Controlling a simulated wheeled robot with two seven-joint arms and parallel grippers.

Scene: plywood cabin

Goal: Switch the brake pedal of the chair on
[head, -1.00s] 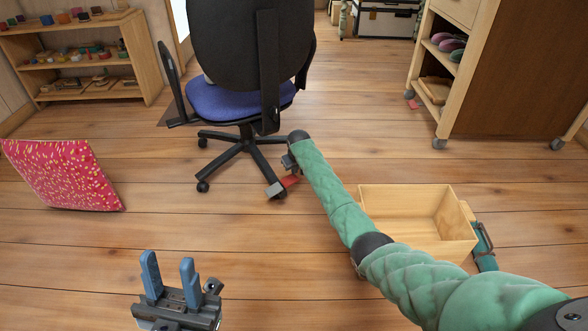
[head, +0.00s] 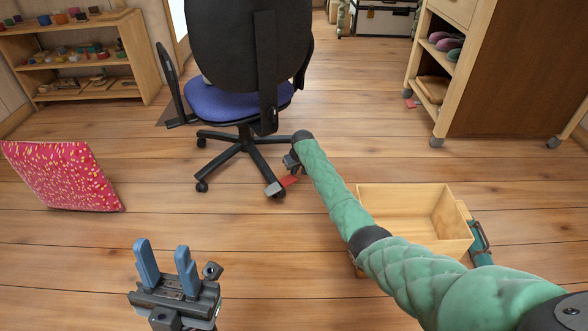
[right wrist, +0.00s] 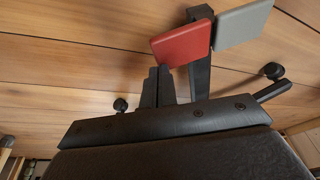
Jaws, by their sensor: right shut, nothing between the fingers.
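The office chair (head: 238,100) has a black back and a blue seat and stands on a black star base on castors. Low on its base are a red pedal (head: 288,181) and a grey pedal (head: 273,189). In the right wrist view the red pedal (right wrist: 182,43) and grey pedal (right wrist: 243,22) sit side by side. My right gripper (right wrist: 158,70) is shut and empty, its dark fingertips by the red pedal's lower left corner. I cannot tell whether they touch. My left gripper (head: 164,256) is open and empty, over the floor at the front left.
An open wooden box (head: 415,215) stands on the floor right of my right arm. A pink dotted cushion (head: 62,175) lies at the left. A shelf (head: 80,60) stands at the back left and a wheeled cabinet (head: 500,80) at the right. Floor between cushion and chair is clear.

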